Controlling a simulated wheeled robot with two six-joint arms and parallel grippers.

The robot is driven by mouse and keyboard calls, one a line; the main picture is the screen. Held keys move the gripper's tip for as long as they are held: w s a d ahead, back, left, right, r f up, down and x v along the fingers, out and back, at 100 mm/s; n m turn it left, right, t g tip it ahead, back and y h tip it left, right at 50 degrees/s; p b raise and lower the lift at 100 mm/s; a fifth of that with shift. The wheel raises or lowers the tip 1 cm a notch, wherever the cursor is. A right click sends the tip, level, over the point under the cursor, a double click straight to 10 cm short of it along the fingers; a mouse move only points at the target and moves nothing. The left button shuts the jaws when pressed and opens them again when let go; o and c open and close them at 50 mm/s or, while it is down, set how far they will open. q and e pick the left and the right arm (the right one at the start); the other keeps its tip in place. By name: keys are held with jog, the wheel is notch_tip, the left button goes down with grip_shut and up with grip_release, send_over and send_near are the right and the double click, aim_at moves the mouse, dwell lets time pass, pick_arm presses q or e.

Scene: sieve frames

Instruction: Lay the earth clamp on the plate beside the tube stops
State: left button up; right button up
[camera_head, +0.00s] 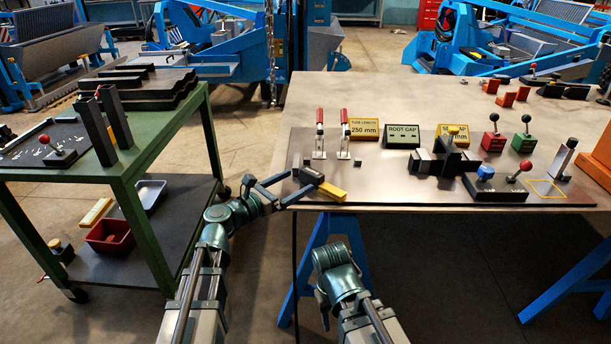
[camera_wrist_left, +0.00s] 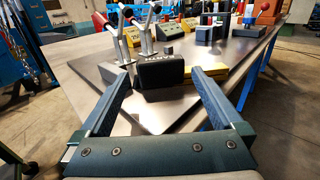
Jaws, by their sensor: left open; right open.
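The earth clamp (camera_head: 312,175), a black block lettered EARTH with a yellow bar (camera_head: 331,191), lies at the near left of the dark plate (camera_head: 410,190). In the left wrist view the black block (camera_wrist_left: 161,70) is between and just beyond the fingertips. My left gripper (camera_head: 299,183) is open, one finger on each side; I see no grip on it. Two small grey blocks, perhaps the tube stops (camera_head: 307,161) (camera_head: 357,161), are just behind, by two red-handled toggle clamps (camera_head: 320,138). My right gripper (camera_head: 323,300) is low in front of the table, its fingers mostly hidden.
Signs for tube length (camera_head: 363,129) and root gap (camera_head: 401,136) stand behind the plate. A dark fixture (camera_head: 445,158) and several knobbed blocks fill the plate's middle and right. A green cart (camera_head: 150,150) stands left. The table's near edge is close to both arms.

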pick_arm(q)
jog(key=v, duration=0.6)
jog(key=shift+w+a+r, duration=0.15)
jog(key=shift+a+r, duration=0.05)
jog(key=shift+r, duration=0.05)
